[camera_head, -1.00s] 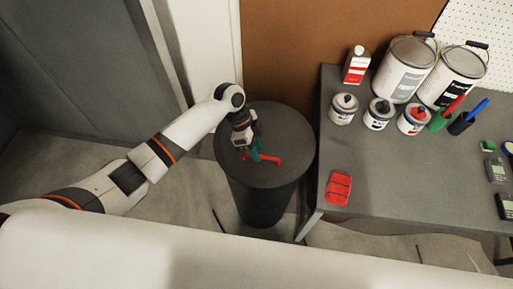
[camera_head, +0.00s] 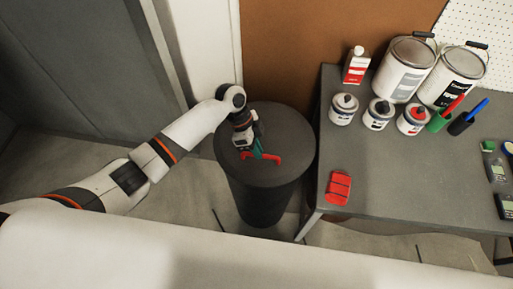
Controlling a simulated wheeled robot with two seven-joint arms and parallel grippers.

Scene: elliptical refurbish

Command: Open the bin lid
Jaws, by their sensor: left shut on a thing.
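The bin (camera_head: 262,203) is a dark grey round can standing on the floor left of the table. Its flat round lid (camera_head: 285,130) sits on top and looks closed. A red handle (camera_head: 275,158) is on the lid, near its middle. My left gripper (camera_head: 257,152) reaches down from the left over the lid, and its green fingers are shut on the red handle. The wrist hides part of the lid's left side. My right gripper is not in view.
A grey table (camera_head: 400,185) stands to the right, close beside the bin. It holds large paint cans (camera_head: 402,70), small cans (camera_head: 342,110), a red item (camera_head: 339,187) and handheld devices (camera_head: 496,170). A brown panel (camera_head: 285,50) and white door frame stand behind the bin.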

